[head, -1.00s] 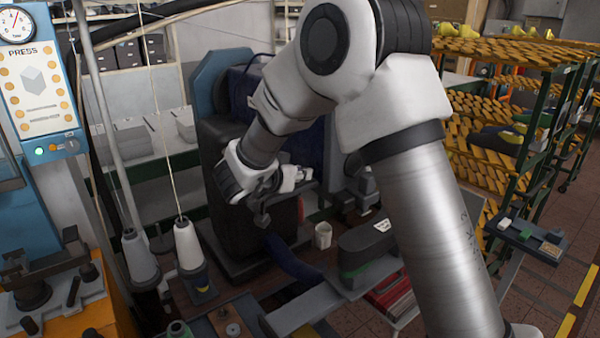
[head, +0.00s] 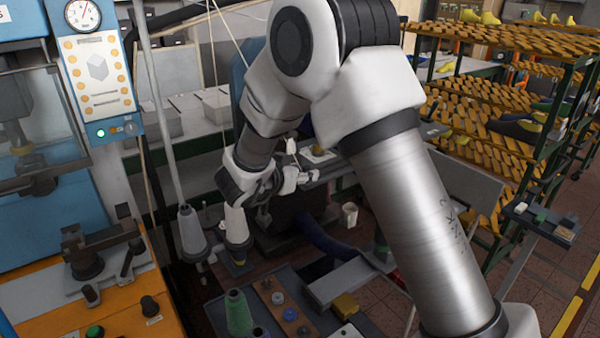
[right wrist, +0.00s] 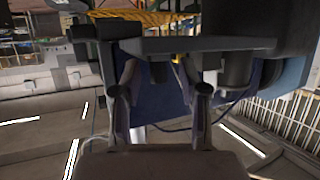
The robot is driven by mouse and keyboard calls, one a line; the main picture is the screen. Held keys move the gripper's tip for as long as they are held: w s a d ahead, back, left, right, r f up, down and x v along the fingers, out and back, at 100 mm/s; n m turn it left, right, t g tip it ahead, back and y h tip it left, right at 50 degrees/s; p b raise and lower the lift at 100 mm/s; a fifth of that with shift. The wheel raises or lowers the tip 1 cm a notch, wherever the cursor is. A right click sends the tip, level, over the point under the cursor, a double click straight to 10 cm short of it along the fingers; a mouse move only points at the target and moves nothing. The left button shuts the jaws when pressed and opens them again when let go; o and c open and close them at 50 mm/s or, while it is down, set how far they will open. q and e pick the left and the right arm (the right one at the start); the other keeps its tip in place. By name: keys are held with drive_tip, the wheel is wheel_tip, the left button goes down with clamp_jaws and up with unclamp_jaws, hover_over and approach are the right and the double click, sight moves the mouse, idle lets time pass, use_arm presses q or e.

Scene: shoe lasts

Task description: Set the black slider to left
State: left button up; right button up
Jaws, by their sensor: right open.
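I cannot make out a black slider for certain in either view. The blue press panel (head: 95,70) at the upper left of the head view carries a gauge, orange dots, a lit green lamp and small controls along its bottom edge, too small to tell apart. My right gripper (head: 264,205) hangs near the middle of the head view, right of the panel and apart from it, partly hidden by its own wrist. In the right wrist view my right gripper (right wrist: 161,100) has its two fingers apart with nothing held between them. My left gripper is not in view.
An orange machine base (head: 60,305) with levers and knobs stands at the lower left. Thread cones, including a green one (head: 238,312), stand near a bench with small parts. A white cup (head: 349,214) stands behind. Racks of lasts (head: 490,100) fill the right.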

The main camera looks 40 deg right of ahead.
drive_tip(key=v, duration=1.1)
drive_tip(key=shift+s, duration=0.2)
drive_tip(key=shift+a+r, duration=0.1)
drive_tip(key=shift+a, duration=0.15)
drive_tip(key=shift+a, duration=0.1)
